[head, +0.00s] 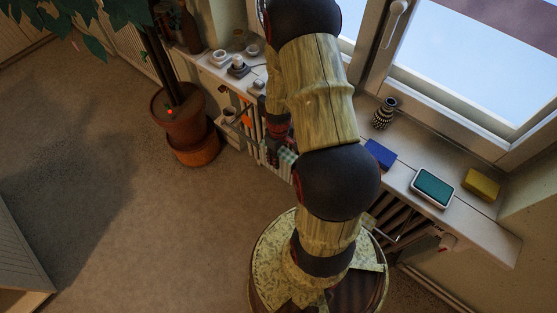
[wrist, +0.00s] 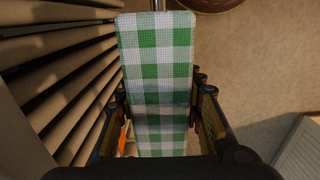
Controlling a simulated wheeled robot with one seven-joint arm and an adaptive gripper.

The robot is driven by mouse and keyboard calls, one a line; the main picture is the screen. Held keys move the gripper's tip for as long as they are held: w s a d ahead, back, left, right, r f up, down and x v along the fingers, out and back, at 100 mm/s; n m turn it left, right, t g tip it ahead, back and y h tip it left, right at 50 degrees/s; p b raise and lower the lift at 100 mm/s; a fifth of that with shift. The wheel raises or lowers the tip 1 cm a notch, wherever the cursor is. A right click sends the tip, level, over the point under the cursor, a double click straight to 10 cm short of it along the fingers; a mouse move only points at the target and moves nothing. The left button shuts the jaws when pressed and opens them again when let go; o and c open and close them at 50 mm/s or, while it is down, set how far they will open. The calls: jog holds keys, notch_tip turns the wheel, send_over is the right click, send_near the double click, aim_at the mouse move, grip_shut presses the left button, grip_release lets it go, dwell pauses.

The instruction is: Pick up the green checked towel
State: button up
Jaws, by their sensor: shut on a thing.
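The green checked towel (wrist: 155,65) fills the middle of the wrist view as a long, flat, green-and-white strip. My gripper (wrist: 160,105) has a finger on each side of it and is shut on it. A thin metal rod (wrist: 158,5) shows at the towel's top edge; whether they touch I cannot tell. In the head view a small part of the towel (head: 287,162) shows beside my arm, below the windowsill. My arm hides most of the gripper there.
Slats (wrist: 55,75) run close along the left in the wrist view. The windowsill (head: 405,180) holds a patterned vase (head: 384,113), a blue block (head: 380,154), a teal-topped box (head: 433,187) and a yellow block (head: 481,185). A potted plant (head: 185,125) stands left. Open floor (head: 120,220) lies left.

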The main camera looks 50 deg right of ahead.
notch_tip(320, 180, up, 12)
jog(key=p, duration=0.3)
notch_tip(320, 180, up, 6)
jog(key=p, duration=0.5)
jog(key=shift+r, duration=0.2)
dwell(1.4)
